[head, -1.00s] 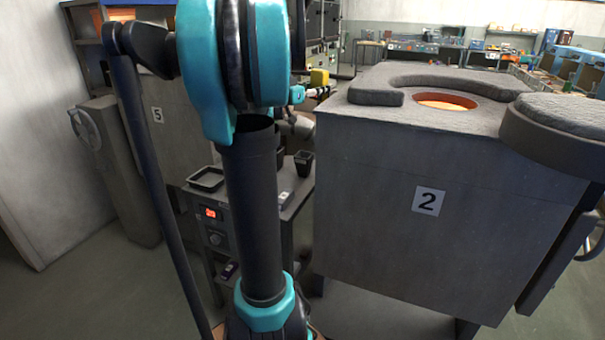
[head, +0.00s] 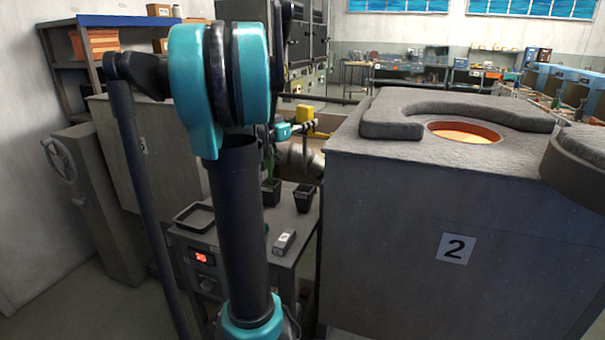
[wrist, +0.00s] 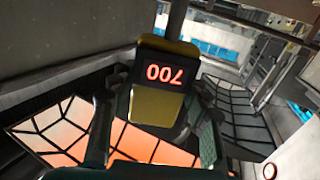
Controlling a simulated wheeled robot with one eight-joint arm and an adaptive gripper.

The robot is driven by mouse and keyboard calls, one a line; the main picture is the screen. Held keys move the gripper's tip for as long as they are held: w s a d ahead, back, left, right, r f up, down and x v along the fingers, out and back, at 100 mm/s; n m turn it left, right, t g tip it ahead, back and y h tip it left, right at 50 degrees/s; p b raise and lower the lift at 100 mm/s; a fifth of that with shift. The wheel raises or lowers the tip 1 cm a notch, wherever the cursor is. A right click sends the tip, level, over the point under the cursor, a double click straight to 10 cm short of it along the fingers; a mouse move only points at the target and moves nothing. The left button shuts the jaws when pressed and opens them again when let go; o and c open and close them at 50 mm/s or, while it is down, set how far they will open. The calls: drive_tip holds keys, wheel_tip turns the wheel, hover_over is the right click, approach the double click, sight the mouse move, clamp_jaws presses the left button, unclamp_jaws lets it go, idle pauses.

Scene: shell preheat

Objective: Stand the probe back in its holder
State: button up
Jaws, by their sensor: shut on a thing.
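The probe has a yellow body with a red digit display, seen close up in the wrist view (wrist: 158,98), its digits upside down. A grey shaft runs from the body to the top of that view. My gripper (wrist: 155,135) is shut on the probe, one finger on each side. Two black cups (head: 304,198) (head: 271,191) stand on the stand; I cannot tell which, if either, is the holder.
The grey stand (head: 255,248) also bears a shallow black tray (head: 193,217) and a small grey block (head: 285,240). Furnace 2 (head: 410,230) stands close on the right, its top opening (head: 465,132) glowing orange. Another grey furnace (head: 135,150) and a handwheel (head: 60,160) are left.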

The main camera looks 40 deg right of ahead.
sight(304, 167)
wheel_tip(304, 167, down, 15)
drive_tip(key=shift+f, duration=0.1)
idle(0.4)
drive_tip(key=o, duration=1.2)
drive_tip(key=shift+c, duration=0.2)
